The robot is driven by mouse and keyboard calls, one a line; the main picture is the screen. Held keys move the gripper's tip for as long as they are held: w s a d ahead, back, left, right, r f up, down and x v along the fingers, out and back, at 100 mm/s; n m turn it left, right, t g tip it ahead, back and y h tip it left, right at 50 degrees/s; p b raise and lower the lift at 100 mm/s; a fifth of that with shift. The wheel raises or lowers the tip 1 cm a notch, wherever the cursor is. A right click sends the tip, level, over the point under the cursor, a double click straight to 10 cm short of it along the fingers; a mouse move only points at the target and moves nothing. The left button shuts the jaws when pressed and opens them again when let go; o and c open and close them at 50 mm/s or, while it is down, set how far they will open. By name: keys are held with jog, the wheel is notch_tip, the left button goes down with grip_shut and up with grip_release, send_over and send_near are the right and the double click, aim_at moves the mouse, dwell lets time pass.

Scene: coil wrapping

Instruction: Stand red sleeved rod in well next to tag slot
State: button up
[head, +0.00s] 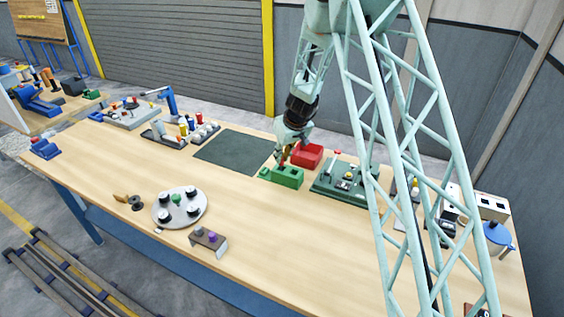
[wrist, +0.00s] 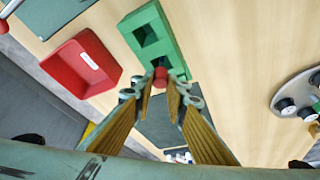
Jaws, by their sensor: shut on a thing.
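The green block (head: 287,178) with square openings in its top stands on the table; it also shows in the wrist view (wrist: 165,33). My gripper (head: 283,161) is over the block, pointing down. In the wrist view my gripper (wrist: 165,88) is shut on the red sleeved rod (wrist: 160,74), whose round red end shows between the fingertips. The rod is at the near end of the block, over or beside an opening there. Its lower part is hidden, and I cannot tell whether it is inside a well. I cannot make out which opening is the tag slot.
A red bin (head: 307,154) stands just behind the block, and a dark green fixture (head: 340,186) stands to its right. A dark mat (head: 232,151) lies to the left. A round grey plate with black knobs (head: 181,208) is further left.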

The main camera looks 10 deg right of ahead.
jog(key=shift+f, duration=1.1)
jog(key=shift+f+b, duration=0.15)
jog(key=shift+b, duration=0.25)
jog(key=o, duration=0.8)
jog(key=shift+r+p, duration=0.3)
jog(key=shift+p, duration=0.05)
jog(key=shift+v, duration=5.85)
jog(key=shift+s+r, duration=0.1)
jog(key=shift+s, duration=0.05)
